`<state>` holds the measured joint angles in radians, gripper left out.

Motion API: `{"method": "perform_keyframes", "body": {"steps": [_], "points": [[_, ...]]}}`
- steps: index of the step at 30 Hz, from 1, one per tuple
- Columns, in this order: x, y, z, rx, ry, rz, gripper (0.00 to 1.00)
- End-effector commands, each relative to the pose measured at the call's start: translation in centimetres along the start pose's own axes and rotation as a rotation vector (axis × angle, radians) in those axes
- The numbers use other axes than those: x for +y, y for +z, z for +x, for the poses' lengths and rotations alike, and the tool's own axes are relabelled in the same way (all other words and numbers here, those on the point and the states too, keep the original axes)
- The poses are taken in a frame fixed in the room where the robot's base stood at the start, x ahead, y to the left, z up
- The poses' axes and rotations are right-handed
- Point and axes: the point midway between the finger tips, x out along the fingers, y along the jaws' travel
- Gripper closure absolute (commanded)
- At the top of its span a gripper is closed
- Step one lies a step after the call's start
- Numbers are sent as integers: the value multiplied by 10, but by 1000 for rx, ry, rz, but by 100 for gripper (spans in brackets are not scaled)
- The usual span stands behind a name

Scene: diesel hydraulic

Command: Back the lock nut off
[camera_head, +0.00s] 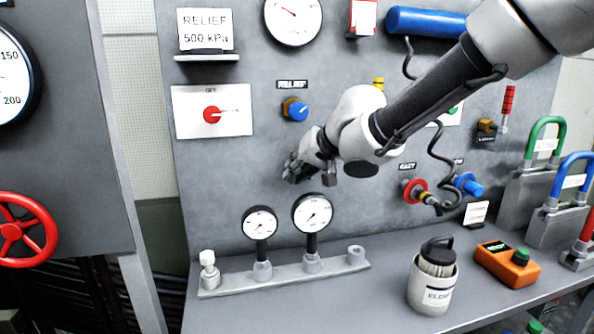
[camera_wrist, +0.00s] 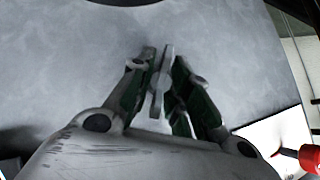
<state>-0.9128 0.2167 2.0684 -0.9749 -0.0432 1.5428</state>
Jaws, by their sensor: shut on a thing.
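The relief valve fitting on the grey panel shows a brass hex part (camera_head: 287,106), which looks like the lock nut, behind a blue knob (camera_head: 299,112). The knob sits under a black label. My gripper (camera_head: 293,170) is below this fitting, in front of the panel and apart from the brass part. In the wrist view my gripper (camera_wrist: 166,75) is shut on a thin flat grey metal piece (camera_wrist: 160,82), possibly a spanner, seen nearly edge-on. Its far shape is unclear. The lock nut cannot be made out in the wrist view.
Two small gauges (camera_head: 260,222) (camera_head: 313,212) stand on a grey rail below my gripper. A red switch (camera_head: 211,115) on a white plate is left of the fitting. A grey canister (camera_head: 432,285) and an orange meter (camera_head: 507,263) stand on the bench at right.

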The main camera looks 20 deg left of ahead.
Motion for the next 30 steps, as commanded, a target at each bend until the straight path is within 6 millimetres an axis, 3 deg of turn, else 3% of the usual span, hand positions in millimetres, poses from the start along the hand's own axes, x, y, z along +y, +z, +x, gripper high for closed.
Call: {"method": "perform_keyframes", "body": {"steps": [12,27,28,30], "points": [[0,1,0,-3,121,-121,100],[0,1,0,-3,135,-133,100],[0,1,0,-3,135,-133,78],[0,1,0,-3,134,-133,65]]}}
